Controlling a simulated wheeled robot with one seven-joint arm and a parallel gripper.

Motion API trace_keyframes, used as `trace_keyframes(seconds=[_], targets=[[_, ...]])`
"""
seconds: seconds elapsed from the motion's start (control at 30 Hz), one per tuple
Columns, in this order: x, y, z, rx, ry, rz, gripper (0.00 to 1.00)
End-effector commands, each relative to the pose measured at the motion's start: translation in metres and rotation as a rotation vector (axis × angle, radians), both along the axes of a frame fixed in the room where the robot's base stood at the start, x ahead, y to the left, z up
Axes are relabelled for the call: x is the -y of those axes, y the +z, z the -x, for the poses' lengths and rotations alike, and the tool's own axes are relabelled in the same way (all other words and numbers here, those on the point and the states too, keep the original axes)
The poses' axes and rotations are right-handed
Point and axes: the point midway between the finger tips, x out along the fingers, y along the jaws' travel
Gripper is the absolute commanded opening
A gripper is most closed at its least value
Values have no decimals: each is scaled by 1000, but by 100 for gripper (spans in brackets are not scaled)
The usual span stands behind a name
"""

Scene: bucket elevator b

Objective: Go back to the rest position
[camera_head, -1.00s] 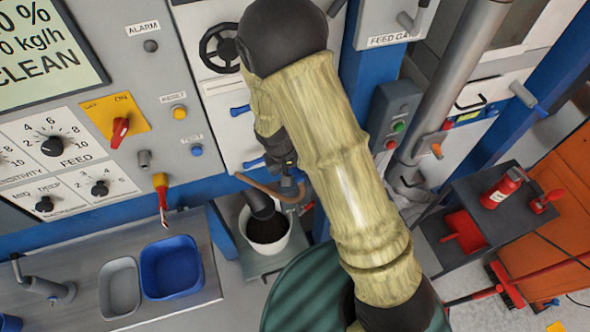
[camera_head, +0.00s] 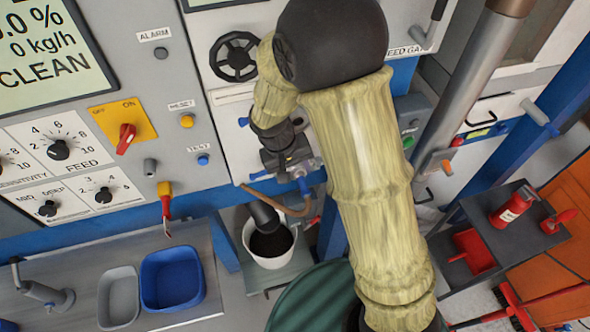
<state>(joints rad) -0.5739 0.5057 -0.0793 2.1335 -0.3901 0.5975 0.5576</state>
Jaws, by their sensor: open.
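My gripper (camera_head: 285,170) is at the end of my bent, yellowish arm, in the middle of the head view. It points down toward the front of the white machine panel (camera_head: 228,130), above and right of the white bucket. Its jaws are small and partly lost against the blue valve parts (camera_head: 310,172) behind them. I see nothing held in it. My forearm and dark elbow hide part of the panel and the feed gate area.
A white bucket (camera_head: 287,258) with dark contents stands under a black spout. A blue bin (camera_head: 172,278) and a grey tray (camera_head: 118,297) sit on the left bench. The control panel (camera_head: 100,150) is on the left.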

Motion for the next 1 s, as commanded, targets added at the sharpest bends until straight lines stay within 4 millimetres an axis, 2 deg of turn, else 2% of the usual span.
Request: trace_keyframes(seconds=[0.67,0.77,0.87,1.0], targets=[[4,2,0,1,-7,-7,44],[15,8,3,1,-24,-31,44],[34,20,9,8,-57,-76,44],[74,43,26,39,-123,-163,44]])
